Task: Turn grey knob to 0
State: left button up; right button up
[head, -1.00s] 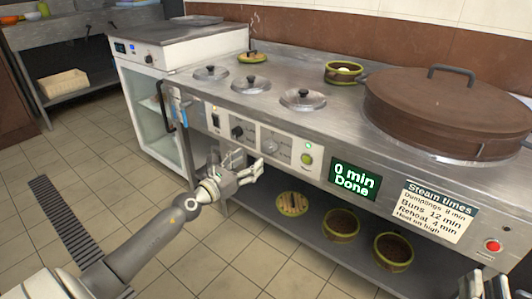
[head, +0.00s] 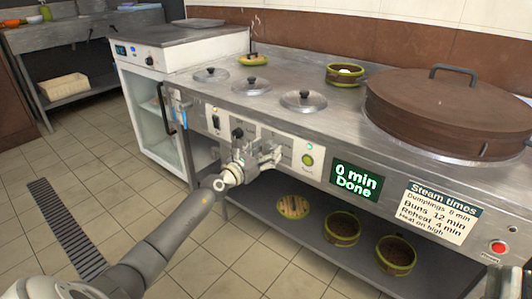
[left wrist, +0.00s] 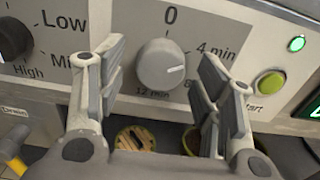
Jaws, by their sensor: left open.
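The grey knob (left wrist: 162,65) is round with a white line. Its dial plate has 0 at the top, 4 min at upper right and 12 min at the bottom. The white line points to the right, near the 4 min mark and away from 0. My left gripper (head: 258,149) is open in front of the panel, one finger on each side of the knob in the left wrist view; contact cannot be told. In the head view the gripper hides the knob. My right gripper (head: 510,284) is partly cut off at the lower right corner, its state unclear.
A black Low-to-High knob (left wrist: 14,40) is left of the dial. A green button (left wrist: 269,83) is to the right, below a lit green lamp (left wrist: 297,43). The display (head: 356,181) reads "0 min Done". Several baskets stand on the shelf below.

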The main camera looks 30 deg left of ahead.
pick_arm(q)
jog(key=c, duration=1)
jog(key=n+p, duration=0.2)
jog(key=n, duration=0.1)
jog(key=shift+r+n, duration=0.1)
jog(key=shift+n, duration=0.2)
jog(key=n+p, duration=0.1)
jog(key=n, duration=0.1)
jog(key=shift+n, duration=0.4)
pick_arm(e)
jog(key=w+d+f+g+h, duration=0.1)
jog(key=w+f+g+h, duration=0.2)
jog(key=f+g, duration=0.75)
pick_arm(q)
jog(key=n+p, duration=0.2)
jog(key=n, duration=0.3)
jog(key=shift+d+p, duration=0.1)
jog(key=shift+p, duration=0.3)
jog(key=shift+n, duration=0.4)
pick_arm(e)
jog(key=s+d+f+g+h, duration=0.2)
jog(key=s+f+g, duration=0.3)
jog(key=f, duration=0.8)
jog(key=shift+s+d+m, duration=0.4)
jog(key=shift+s+d, duration=0.3)
jog(key=shift+s, duration=0.1)
pick_arm(q)
jog(key=o, duration=1)
